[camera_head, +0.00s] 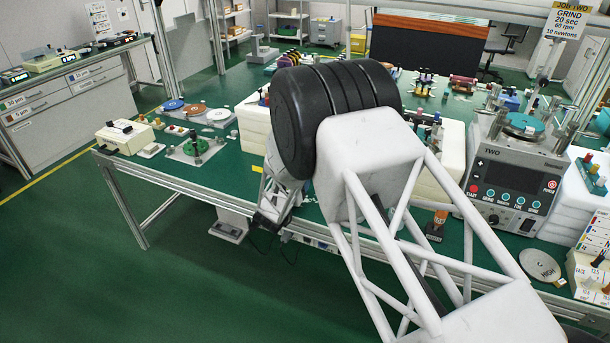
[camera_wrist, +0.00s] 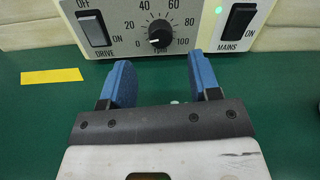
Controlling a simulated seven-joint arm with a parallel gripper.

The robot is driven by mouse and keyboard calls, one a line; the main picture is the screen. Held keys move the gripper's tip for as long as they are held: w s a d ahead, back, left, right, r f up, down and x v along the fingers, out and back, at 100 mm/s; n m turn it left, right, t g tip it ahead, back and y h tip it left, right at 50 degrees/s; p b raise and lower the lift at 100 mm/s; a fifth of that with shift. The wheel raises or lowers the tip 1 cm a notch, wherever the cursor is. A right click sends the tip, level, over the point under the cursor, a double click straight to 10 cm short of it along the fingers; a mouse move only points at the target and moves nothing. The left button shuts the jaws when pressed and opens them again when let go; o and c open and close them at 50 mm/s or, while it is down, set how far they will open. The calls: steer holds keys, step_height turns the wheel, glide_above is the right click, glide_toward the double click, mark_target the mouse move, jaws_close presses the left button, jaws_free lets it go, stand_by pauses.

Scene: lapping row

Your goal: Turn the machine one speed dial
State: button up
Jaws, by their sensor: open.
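The speed dial (camera_wrist: 160,33) is a black knob on a cream panel (camera_wrist: 118,36), in a scale from 0 to 100 marked rpm. Its pale mark seems to point toward the 0 side. My gripper (camera_wrist: 163,78) has two blue fingers, apart and empty, below and in front of the dial, not touching it. In the head view my gripper (camera_head: 270,212) is low at the bench's front edge. There my arm hides the panel, and no "one" label shows in either view.
A DRIVE switch (camera_wrist: 94,29) is left of the dial and a MAINS switch (camera_wrist: 238,20) with a green light is right. A yellow strip (camera_wrist: 52,76) lies on the green bench. Machine TWO (camera_head: 515,180) stands at the right. White blocks (camera_head: 255,125) flank my arm.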

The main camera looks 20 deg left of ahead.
steer(key=shift+w+d, duration=0.15)
steer(key=shift+w, duration=2.65)
steer(key=shift+c, duration=0.2)
steer(key=c, duration=0.9)
steer(key=shift+n, duration=0.3)
steer(key=shift+n, duration=2.3)
steer(key=o, duration=0.9)
